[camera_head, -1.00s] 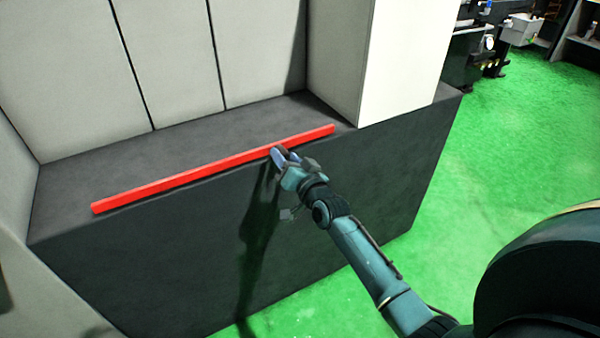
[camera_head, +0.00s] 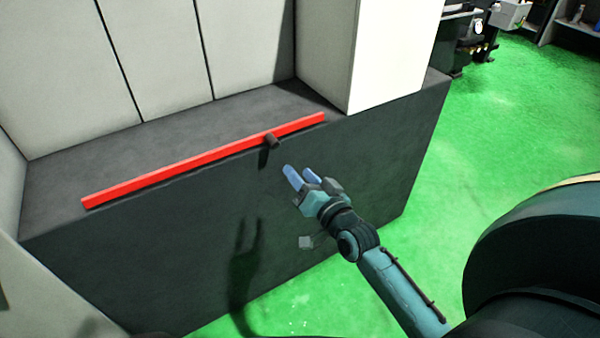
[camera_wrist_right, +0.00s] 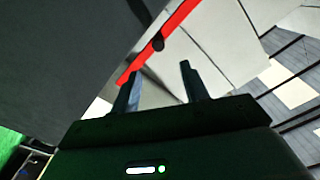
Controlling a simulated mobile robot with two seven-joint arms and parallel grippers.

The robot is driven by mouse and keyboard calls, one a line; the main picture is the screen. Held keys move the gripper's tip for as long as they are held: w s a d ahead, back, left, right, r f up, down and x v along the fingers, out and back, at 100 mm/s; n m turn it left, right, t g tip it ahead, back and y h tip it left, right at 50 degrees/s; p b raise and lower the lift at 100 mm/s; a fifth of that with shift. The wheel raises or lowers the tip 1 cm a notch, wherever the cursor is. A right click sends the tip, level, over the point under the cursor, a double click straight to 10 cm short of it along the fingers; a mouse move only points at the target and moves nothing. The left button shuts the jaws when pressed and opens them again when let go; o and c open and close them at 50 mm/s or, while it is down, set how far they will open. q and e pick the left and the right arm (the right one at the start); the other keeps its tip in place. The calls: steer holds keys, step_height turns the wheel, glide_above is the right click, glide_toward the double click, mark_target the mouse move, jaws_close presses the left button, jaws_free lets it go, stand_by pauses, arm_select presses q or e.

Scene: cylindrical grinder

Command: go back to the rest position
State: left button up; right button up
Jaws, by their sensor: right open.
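My right gripper (camera_head: 293,177) is open and empty in the head view. It is in front of the dark front face of the grey ledge, apart from the red bar (camera_head: 180,168). A small dark cylindrical knob (camera_head: 272,140) sits on the red bar, a little up and left of the fingertips. In the right wrist view the two dark fingers (camera_wrist_right: 158,92) stand apart with nothing between them. The red bar (camera_wrist_right: 178,20) and the dark knob (camera_wrist_right: 158,43) show beyond them. My left gripper is in neither view.
The dark grey ledge (camera_head: 110,285) carries the red bar along its front edge. Pale panels (camera_head: 160,50) and a white pillar (camera_head: 390,60) stand behind it. Open green floor (camera_head: 510,130) lies to the right. Dark equipment (camera_head: 462,40) stands at the far upper right.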

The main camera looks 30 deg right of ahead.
arm_select(q)
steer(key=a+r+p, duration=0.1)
steer(key=p, duration=0.2)
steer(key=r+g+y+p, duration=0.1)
steer(key=p, duration=0.3)
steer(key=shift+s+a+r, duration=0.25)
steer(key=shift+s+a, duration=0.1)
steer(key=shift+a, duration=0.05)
arm_select(e)
steer(key=s+a+f+n+g, duration=0.2)
steer(key=s+a+n, duration=0.1)
steer(key=s, duration=0.3)
steer(key=s+a+f+n+g+y, duration=0.1)
steer(key=s+a+f+n+g, duration=0.1)
steer(key=s, duration=0.5)
steer(key=s+a+f+n+g, duration=0.2)
steer(key=s+a+n+g, duration=0.1)
steer(key=s+a+n, duration=0.1)
steer(key=s+a, duration=0.1)
steer(key=s, duration=0.1)
steer(key=shift+s+f+y, duration=0.4)
